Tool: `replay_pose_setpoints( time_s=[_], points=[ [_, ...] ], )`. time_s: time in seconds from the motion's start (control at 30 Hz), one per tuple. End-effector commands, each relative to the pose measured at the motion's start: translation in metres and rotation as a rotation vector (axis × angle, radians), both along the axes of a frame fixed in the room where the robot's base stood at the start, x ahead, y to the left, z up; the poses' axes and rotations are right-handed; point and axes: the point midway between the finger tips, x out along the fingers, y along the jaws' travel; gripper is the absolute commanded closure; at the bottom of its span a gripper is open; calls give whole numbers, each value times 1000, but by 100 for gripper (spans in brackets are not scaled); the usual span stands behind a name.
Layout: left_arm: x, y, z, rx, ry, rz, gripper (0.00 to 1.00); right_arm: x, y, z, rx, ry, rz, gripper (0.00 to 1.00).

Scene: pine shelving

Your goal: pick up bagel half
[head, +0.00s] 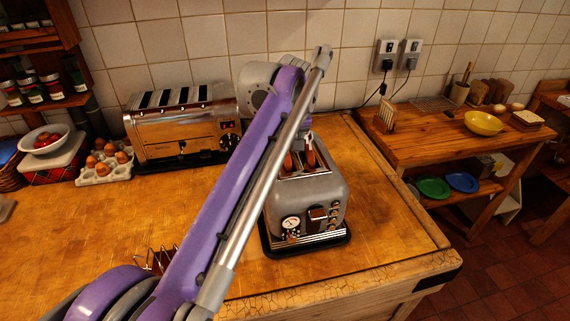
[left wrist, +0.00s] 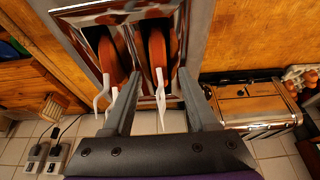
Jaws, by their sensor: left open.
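Two reddish-brown bagel halves stand on edge in the slots of a grey toaster (head: 303,205). In the left wrist view one half (left wrist: 157,55) is in the middle slot area, and the other half (left wrist: 108,62) is to its left. A thin white wavy strip shows at the end of each. In the head view the halves (head: 312,158) show partly behind my purple arm. My left gripper (left wrist: 157,80) is open over the toaster, its fingers on either side of the middle half, with nothing gripped. Whether the fingers touch it, I cannot tell. My right gripper is not in view.
A long chrome toaster (head: 180,130) stands at the back left, beside a carton of eggs (head: 104,162). A wire toast rack (head: 155,260) is partly behind my arm. A side table (head: 450,135) with a yellow bowl (head: 484,123) is at the right.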

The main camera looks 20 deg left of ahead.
Motion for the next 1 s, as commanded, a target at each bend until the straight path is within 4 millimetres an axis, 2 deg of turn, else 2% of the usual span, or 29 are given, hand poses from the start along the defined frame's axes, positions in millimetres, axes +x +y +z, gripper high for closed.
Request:
replay_pose_setpoints(
  time_s=[0.1,0.13,0.43,1.0],
  points=[
    [0,0,0,0,0,0,41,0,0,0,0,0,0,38],
    [0,0,1,0,0,0,45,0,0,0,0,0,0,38],
    [0,0,1,0,0,0,99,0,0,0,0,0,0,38],
    [0,0,1,0,0,0,100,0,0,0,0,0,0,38]
  ],
)
